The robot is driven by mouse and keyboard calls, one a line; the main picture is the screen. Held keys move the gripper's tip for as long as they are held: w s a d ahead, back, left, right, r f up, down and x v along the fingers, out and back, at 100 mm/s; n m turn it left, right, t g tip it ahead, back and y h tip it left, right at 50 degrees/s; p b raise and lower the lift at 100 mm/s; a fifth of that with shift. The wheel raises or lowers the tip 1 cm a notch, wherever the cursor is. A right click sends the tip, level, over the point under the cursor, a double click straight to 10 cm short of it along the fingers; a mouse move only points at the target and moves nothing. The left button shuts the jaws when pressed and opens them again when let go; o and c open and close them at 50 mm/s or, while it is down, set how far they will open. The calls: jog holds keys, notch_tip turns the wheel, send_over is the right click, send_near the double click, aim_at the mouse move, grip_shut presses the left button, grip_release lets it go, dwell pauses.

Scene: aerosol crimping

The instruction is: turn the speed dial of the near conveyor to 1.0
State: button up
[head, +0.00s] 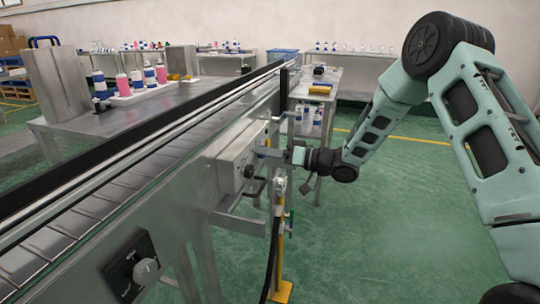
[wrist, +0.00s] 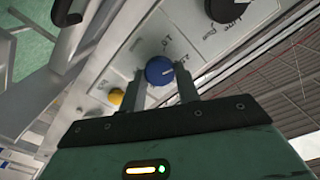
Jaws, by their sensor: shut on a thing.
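My gripper (wrist: 161,84) has its two fingers on either side of a round blue dial (wrist: 159,70) in the wrist view and is shut on it. The dial has a pale pointer mark, and small printed figures stand around it, too blurred to read surely. In the head view my gripper (head: 270,152) reaches from the right to the face of the grey control box (head: 238,158) on the side of the near conveyor (head: 130,195). The dial itself is too small to make out there.
A black knob (wrist: 228,8) and a yellow button (wrist: 115,96) flank the dial on the panel. A dark panel with a grey knob (head: 146,271) sits nearer on the conveyor side. A yellow post (head: 281,250) stands below my gripper. Green floor (head: 380,240) is clear at right.

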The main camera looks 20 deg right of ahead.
jog(key=shift+s+f+n+b, duration=0.1)
jog(key=shift+n+b, duration=2.85)
jog(key=shift+n, duration=2.05)
jog(key=o, duration=1)
jog(key=p+v, duration=0.1)
jog(key=v, duration=1.6)
jog(key=shift+s+d, duration=0.15)
